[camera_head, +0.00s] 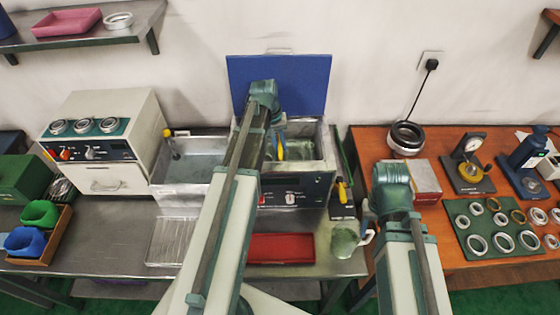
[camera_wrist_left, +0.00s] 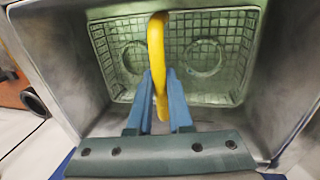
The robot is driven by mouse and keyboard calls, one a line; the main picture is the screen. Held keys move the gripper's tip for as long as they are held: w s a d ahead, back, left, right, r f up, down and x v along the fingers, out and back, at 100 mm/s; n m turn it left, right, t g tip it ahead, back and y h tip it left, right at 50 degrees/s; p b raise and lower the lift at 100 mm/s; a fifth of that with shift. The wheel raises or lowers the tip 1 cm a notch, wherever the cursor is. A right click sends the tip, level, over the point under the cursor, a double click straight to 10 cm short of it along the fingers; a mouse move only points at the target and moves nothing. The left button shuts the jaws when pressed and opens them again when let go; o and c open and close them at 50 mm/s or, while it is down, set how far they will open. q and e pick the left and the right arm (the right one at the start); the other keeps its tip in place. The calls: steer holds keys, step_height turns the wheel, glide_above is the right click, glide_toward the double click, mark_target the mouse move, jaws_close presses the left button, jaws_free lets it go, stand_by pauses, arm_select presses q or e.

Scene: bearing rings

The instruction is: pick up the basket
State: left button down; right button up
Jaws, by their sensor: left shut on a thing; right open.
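The wire mesh basket (camera_wrist_left: 200,38) sits inside a metal tank and has a yellow handle (camera_wrist_left: 156,50). Two rings, one on the left (camera_wrist_left: 134,58) and one on the right (camera_wrist_left: 204,58), lie in it. My left gripper (camera_wrist_left: 161,100) is shut on the yellow handle, with a blue finger on each side. In the head view the basket (camera_head: 298,150) is partly hidden by my left arm, and the handle shows as a yellow strip (camera_head: 281,150). My right gripper (camera_head: 366,222) is open at the right end of the metal bench.
The tank's blue lid (camera_head: 305,85) stands open behind it. A second basin (camera_head: 195,160) with a yellow-handled tool is to the left. A greenish jar (camera_head: 344,241) stands beside my right gripper. A red tray (camera_head: 281,248) lies in front.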

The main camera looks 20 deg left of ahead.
stand_by(0.4)
arm_select(q)
step_height(320, 180, up, 10)
steer(key=p, duration=1)
stand_by(0.8)
